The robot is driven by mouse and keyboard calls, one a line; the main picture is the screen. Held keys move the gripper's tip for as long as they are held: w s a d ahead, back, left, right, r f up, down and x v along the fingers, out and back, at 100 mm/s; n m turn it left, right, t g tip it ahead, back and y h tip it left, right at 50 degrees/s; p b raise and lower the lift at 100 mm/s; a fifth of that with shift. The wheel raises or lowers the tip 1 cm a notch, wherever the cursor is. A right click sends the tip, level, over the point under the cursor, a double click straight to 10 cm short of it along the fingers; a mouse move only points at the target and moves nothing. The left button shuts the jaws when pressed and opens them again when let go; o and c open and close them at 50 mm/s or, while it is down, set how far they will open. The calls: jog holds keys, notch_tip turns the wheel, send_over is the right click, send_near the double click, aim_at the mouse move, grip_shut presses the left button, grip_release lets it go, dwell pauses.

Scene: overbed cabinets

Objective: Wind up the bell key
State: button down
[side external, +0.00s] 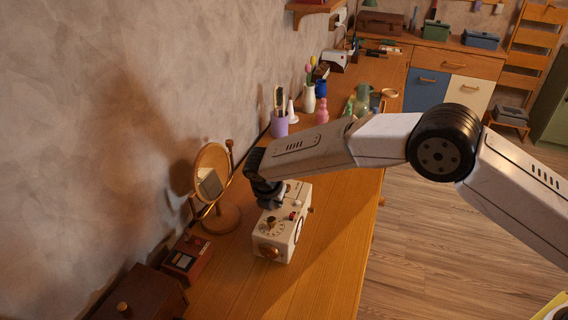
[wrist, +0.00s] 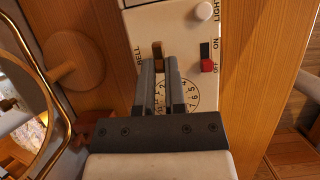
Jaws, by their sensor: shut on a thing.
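The white alarm box (side external: 285,240) stands on the wooden desk, and its top fills the upper middle of the wrist view (wrist: 185,25). The brown bell key (wrist: 157,49) sticks up beside the printed word BELL. My gripper (wrist: 160,64) points down at the box top, its two dark fingers close together around the key. In the side view my gripper (side external: 268,200) is at the box's far left part and hides the bell key. A numbered dial (wrist: 178,95) lies under and beside the fingers, partly covered.
A round mirror (side external: 213,172) on a wooden stand is close to my gripper's left. A red-brown box (side external: 187,258) is at the lower left. A purple pencil cup (side external: 280,127) stands behind. The red ON/OFF switch (wrist: 208,66) and LIGHT knob (wrist: 205,11) are on the box.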

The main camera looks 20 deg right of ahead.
jog(key=m, duration=0.1)
jog(key=m+g, duration=0.1)
jog(key=m, duration=0.2)
jog(key=shift+w+a+h, duration=0.15)
jog(key=shift+w+h, duration=0.15)
jog(key=shift+w+m+g, duration=0.1)
jog(key=shift+m+g, duration=0.4)
jog(key=shift+m, duration=0.4)
jog(key=shift+w+a+m+g, duration=0.15)
jog(key=shift+m+g, duration=0.25)
jog(key=shift+m, duration=0.6)
jog(key=shift+d+m+h, duration=0.2)
jog(key=shift+m+h, duration=0.1)
jog(key=shift+m, duration=0.3)
jog(key=c, duration=0.7)
grip_release()
jog(key=shift+a, duration=0.1)
jog(key=shift+r, duration=0.1)
